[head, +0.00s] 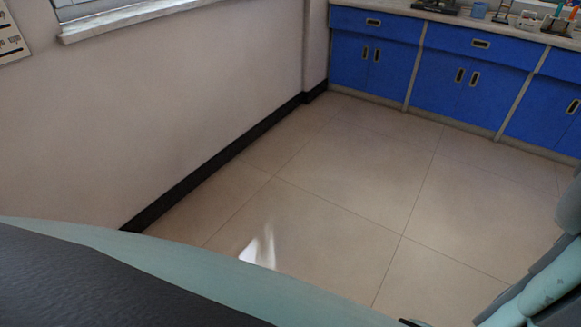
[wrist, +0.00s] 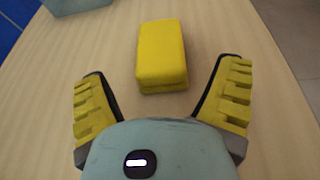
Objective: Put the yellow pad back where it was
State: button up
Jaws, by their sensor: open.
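The yellow pad (wrist: 161,55) lies on a light wooden surface (wrist: 100,45) in the wrist view, a little above the middle of the picture. It is a thick block with rounded edges. My gripper (wrist: 163,83) is open, with its two yellow ridged fingers spread to the left and right. The pad is beyond the fingertips, roughly centred between them, and nothing is held. The head view shows neither the pad nor the gripper's fingers.
A grey-green object (wrist: 78,4) stands at the top left of the wooden surface. In the head view, blue cabinets (head: 462,80) with a cluttered counter line the back. A pale wall (head: 170,100) rises at left. The tiled floor (head: 330,180) between is clear.

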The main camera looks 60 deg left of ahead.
jog(key=v, duration=0.9)
jog(key=shift+a, duration=0.1)
